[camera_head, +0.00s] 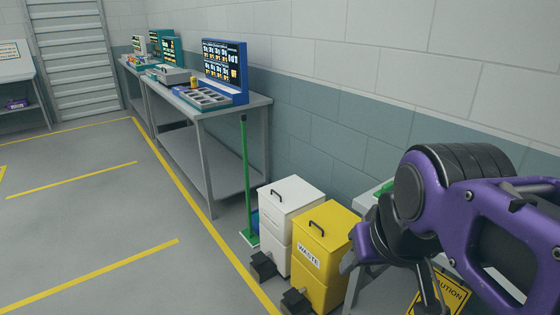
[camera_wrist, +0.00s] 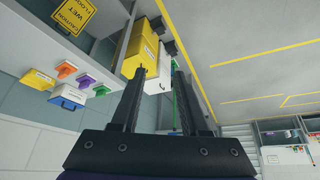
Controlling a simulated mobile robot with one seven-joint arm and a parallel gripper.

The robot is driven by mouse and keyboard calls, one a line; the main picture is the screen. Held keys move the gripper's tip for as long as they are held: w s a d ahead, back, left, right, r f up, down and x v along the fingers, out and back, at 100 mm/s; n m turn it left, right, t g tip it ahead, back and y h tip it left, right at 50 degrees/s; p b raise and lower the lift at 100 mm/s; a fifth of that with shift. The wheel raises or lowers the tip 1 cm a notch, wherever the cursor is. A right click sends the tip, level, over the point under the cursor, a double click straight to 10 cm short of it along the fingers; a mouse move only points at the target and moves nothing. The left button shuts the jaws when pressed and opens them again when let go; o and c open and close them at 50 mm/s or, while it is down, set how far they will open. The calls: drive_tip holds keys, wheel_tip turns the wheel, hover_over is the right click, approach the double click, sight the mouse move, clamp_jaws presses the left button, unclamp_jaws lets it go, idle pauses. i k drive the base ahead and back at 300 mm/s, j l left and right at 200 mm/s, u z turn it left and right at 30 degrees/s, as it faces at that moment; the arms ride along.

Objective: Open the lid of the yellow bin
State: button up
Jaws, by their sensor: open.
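The yellow bin (camera_head: 318,262) stands on the floor by the wall, with a "WASTE" label, a closed lid with a dark handle (camera_head: 317,228), and a black pedal (camera_head: 296,301) at its base. In the wrist view the yellow bin (camera_wrist: 141,50) appears beyond the fingertips, partly behind the left finger. My gripper (camera_wrist: 159,72) is open and empty. In the head view my purple arm comes in from the right, with the dark hand just right of the bin. I cannot tell whether a fingertip touches the bin.
A white bin (camera_head: 288,208) stands close beside the yellow one. A green-handled tool (camera_head: 246,175) leans by the workbench (camera_head: 217,116). A yellow caution sign (camera_head: 441,296) is below my arm. Several coloured items show at the left of the wrist view. Open floor (camera_head: 90,220) lies left.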

sight(329, 224)
drive_tip(key=i+j+z, duration=0.1)
drive_tip(key=i+j, duration=0.2)
drive_tip(key=i, duration=0.15)
drive_tip(key=i+j+z, duration=0.1)
drive_tip(key=i+j, duration=0.2)
drive_tip(key=i, duration=0.1)
